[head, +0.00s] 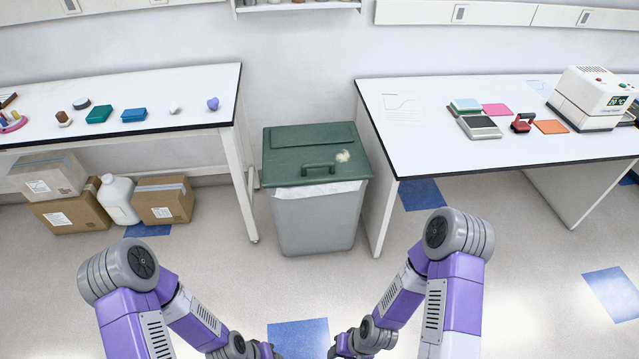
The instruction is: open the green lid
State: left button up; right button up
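The green lid (293,161) lies shut on top of a grey bin (313,225), which stands on the floor between two tables. A raised green handle (318,169) sits near the lid's front edge. A small pale crumpled thing (343,156) rests on the lid to the right of the handle. A white liner edge shows just under the lid. Both my arms reach in from the bottom corners, and their ends are low near the bottom edge, well short of the bin. My gripper fingers are cut off by the frame or too small to make out.
The left table (200,84) and right table (430,143) flank the bin closely, with legs beside it. Cardboard boxes (165,203) and a white jug (118,200) sit under the left table. A white cycler (590,98) stands on the right table. The floor before the bin is clear.

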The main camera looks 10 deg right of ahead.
aim_at(326, 153)
jog(key=u, duration=0.3)
jog(key=k, duration=0.3)
jog(key=z, duration=1.2)
jog(key=i, duration=0.85)
jog(key=u, duration=0.65)
jog(key=i, duration=0.7)
jog(key=u, duration=0.75)
